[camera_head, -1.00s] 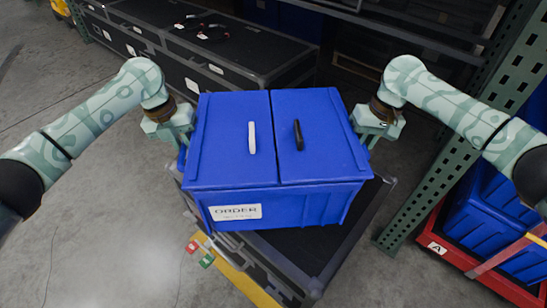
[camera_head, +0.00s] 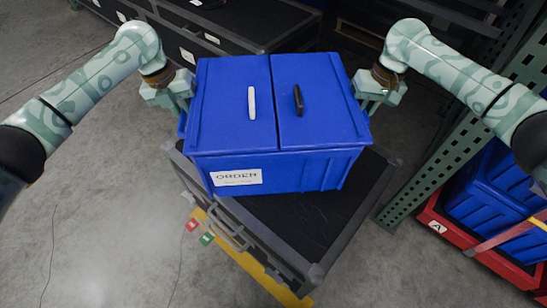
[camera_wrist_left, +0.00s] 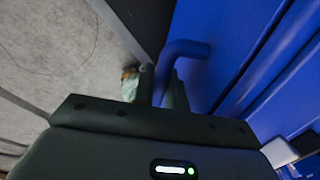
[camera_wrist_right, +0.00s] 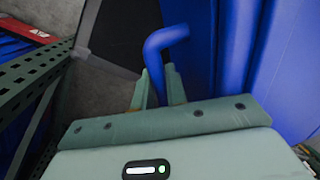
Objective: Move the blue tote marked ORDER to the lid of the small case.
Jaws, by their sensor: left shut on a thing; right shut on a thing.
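The blue tote (camera_head: 322,170) has a white ORDER label (camera_head: 237,177) on its front and a two-part lid with one white and one black handle. It is level between my arms, over the rear part of a black case (camera_head: 320,225). I cannot tell whether its underside touches that case. My left gripper (camera_head: 182,112) is shut on the tote's left side handle, a blue bar (camera_wrist_left: 185,50) in the left wrist view. My right gripper (camera_head: 367,106) is shut on the right side handle, which shows in the right wrist view (camera_wrist_right: 165,38).
A longer black case (camera_head: 240,22) stands behind. A green rack post (camera_head: 430,160) and a red tray (camera_head: 490,262) holding another blue tote are at right.

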